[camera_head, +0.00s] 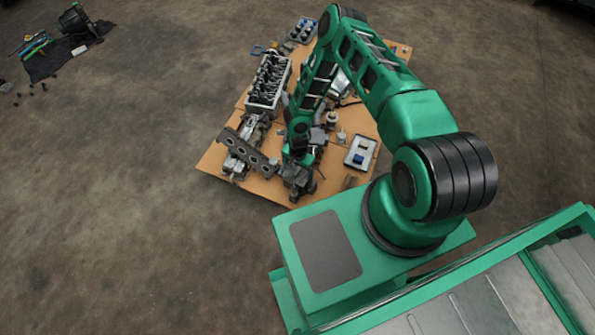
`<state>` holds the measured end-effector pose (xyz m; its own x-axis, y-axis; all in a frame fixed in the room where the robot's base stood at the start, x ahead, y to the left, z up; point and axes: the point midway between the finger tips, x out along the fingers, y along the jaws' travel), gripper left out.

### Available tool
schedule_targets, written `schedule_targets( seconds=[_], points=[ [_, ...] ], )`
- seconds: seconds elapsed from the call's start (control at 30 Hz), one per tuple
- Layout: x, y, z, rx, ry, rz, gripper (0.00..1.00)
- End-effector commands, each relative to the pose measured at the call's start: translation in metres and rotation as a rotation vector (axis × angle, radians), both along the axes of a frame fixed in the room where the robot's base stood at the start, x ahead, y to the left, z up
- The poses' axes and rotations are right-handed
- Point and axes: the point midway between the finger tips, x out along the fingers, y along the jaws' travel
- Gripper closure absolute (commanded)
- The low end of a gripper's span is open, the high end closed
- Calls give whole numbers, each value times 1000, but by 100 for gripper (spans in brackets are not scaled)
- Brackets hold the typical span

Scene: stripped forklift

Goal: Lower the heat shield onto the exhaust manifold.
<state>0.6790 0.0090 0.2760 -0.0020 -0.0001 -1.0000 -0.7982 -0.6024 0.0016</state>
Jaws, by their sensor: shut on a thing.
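A long dark plate with several round holes, which looks like the heat shield (248,152), lies slantwise at the left front of the cardboard. Its right end meets my gripper (281,168), which is shut on it. Grey cast metal parts show behind and below the plate, and look like the exhaust manifold (233,166). The plate partly covers them. I cannot tell whether the plate touches the manifold or hangs just above it. The fingertips are too small and dark to make out clearly.
A cylinder head (268,82) lies behind the plate on the cardboard (217,160). Small parts stand between, partly hidden by my arm. Tools lie on a dark cloth (50,62) far left.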

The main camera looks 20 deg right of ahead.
Motion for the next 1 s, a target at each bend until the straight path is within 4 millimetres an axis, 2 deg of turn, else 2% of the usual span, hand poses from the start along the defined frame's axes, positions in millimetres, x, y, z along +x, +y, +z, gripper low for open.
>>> schedule_targets(
  seconds=[1.0],
  points=[
    [0,1,-35,-1,-1,0,41]
  ],
)
